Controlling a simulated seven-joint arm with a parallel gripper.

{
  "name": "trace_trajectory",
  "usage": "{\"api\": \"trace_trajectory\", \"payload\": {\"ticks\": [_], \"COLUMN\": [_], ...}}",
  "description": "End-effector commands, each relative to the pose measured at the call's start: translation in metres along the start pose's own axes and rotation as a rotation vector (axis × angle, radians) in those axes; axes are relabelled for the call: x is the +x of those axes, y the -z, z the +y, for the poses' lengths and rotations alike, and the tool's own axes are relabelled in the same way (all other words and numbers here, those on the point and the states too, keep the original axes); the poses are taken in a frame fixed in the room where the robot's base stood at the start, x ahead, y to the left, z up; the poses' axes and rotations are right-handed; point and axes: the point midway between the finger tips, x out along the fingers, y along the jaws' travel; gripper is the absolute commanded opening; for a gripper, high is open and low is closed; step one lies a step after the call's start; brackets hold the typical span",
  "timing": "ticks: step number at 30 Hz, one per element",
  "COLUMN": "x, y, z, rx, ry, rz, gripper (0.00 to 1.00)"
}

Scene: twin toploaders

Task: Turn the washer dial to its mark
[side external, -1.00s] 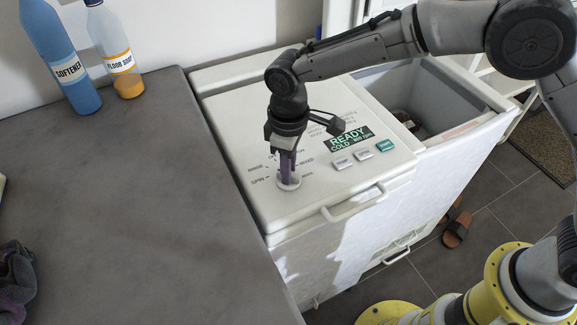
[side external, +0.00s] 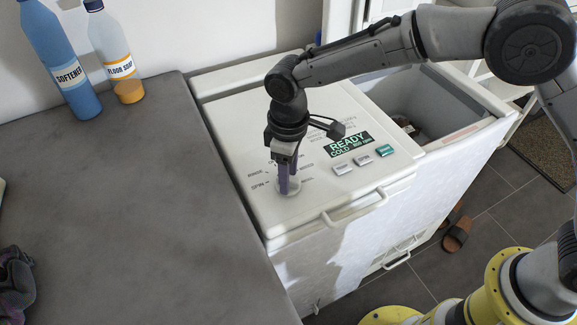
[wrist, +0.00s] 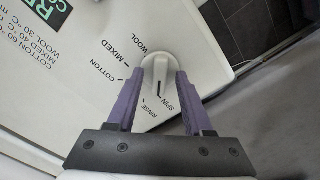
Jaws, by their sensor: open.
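The white washer dial (wrist: 158,68) shows in the wrist view, with a raised grip and a dark line near its lower edge. The line points down, close to the SPIN and RINSE labels; I cannot tell exactly which mark it meets. WOOL, MIXED and COTTON are printed around the other side. My gripper (wrist: 159,74) is open, its purple fingers on either side of the dial; contact is unclear. In the side view, my gripper (side external: 288,188) points down at the dial (side external: 287,189) on the washer lid (side external: 245,125), and the fingers hide part of it.
A display (side external: 348,144) reads READY COLD, with several buttons (side external: 364,159) below it. A white handle (side external: 354,207) is at the washer's front edge. An open-topped tub (side external: 420,95) is to the right. Softener (side external: 62,62) and floor soap (side external: 118,55) bottles stand on the grey counter (side external: 110,190).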

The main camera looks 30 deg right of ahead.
Motion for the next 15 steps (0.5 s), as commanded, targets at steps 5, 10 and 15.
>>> {"api": "trace_trajectory", "payload": {"ticks": [5, 10, 15], "x": [-0.015, -0.049, -0.086], "y": [0.001, 0.002, 0.001], "z": [0.0, 0.0, 0.0], "rx": [0.0, 0.0, 0.0], "ry": [-0.001, -0.001, -0.001], "rz": [0.005, 0.007, 0.007], "gripper": [0.51, 0.51, 0.51]}}
